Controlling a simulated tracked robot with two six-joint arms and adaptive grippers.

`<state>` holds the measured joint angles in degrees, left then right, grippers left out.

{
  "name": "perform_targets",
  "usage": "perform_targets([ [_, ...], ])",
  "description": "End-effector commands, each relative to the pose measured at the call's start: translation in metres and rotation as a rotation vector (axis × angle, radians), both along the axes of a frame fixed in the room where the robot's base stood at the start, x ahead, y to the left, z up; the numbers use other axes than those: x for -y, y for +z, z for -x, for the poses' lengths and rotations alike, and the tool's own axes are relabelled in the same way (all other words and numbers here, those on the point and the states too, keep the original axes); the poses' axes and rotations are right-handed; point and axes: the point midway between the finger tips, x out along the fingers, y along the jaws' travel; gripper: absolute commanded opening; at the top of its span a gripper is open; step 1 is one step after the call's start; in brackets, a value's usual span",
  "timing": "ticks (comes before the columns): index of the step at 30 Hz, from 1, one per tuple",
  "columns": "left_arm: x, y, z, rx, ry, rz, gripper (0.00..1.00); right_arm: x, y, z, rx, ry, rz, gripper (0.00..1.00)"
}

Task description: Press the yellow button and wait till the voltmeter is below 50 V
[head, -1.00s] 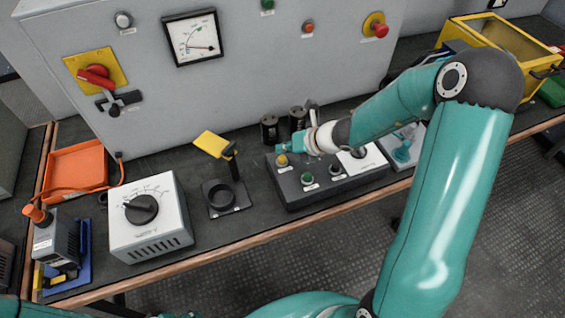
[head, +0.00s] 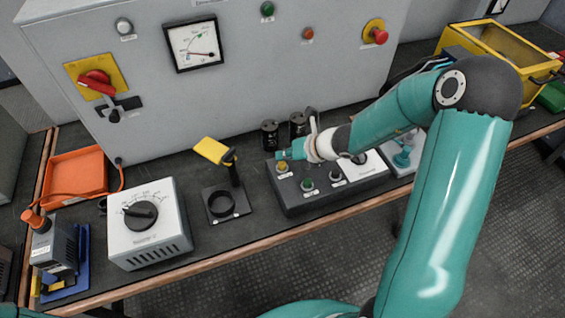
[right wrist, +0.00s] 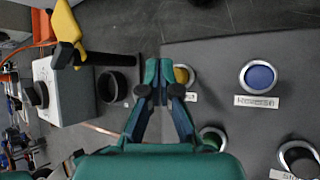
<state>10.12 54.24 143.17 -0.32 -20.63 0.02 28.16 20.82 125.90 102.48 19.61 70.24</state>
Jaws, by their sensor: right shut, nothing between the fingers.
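The yellow button (head: 282,167) is at the left end of the dark control box (head: 318,203). My right gripper (head: 282,155) is shut and empty, just above and beside the button. In the right wrist view, its fingertips (right wrist: 160,76) partly cover the yellow button (right wrist: 181,77); I cannot tell whether they touch it. The voltmeter (head: 193,40) is on the grey cabinet, its red needle pointing toward the lower right of the dial; its numbers are too small to read. My left gripper is not in view.
A green button (head: 307,185) and a black one (head: 335,175) are near the yellow one. A blue button (right wrist: 258,78) shows in the right wrist view. Left of the box stands a black holder (head: 222,205) with a yellow-handled tool (head: 214,151). Two black cylinders (head: 270,134) stand behind.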

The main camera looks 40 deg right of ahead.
Motion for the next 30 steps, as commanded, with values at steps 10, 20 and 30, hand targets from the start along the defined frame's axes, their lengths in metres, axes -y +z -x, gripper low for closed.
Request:
perform_targets([
  [10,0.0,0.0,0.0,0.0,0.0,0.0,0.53,0.0004,0.0001,0.0002,0.001,-0.001,0.0,0.0],
  [20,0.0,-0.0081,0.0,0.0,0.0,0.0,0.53,0.0008,-0.0074,0.0008,0.0,-0.002,0.0,0.0],
  [30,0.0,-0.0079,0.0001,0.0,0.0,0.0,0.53,0.0011,-0.0071,0.001,0.0,-0.002,0.0,0.0],
])
